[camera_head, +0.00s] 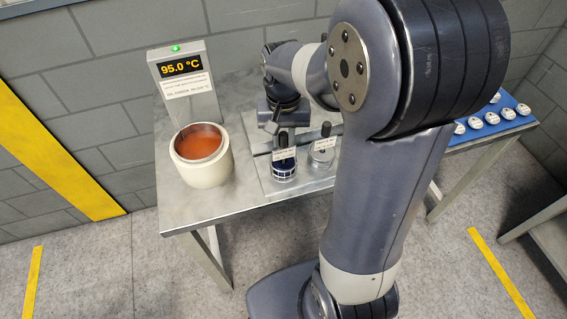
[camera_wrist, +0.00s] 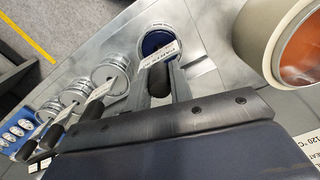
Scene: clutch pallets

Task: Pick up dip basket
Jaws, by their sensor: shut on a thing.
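The dip basket (camera_head: 284,172) is a small round metal basket with dark blue contents, an upright dark handle and a white label. It stands upright at the front of the metal plate on the table. In the wrist view the basket (camera_wrist: 152,41) is at the top centre, with its black handle (camera_wrist: 158,79) pointing toward me. My gripper (camera_head: 277,125) is over the basket from behind, its jaws at the handle and shut on it. The fingertips are partly hidden in both views. I cannot see a gap beneath the basket.
A cream pot (camera_head: 203,172) of orange liquid stands left, before a display (camera_head: 181,75) reading 95.0 °C. A similar basket (camera_head: 321,155) stands close on the right. A blue tray (camera_head: 520,122) with several white round pieces lies farther right. My arm hides the table's middle.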

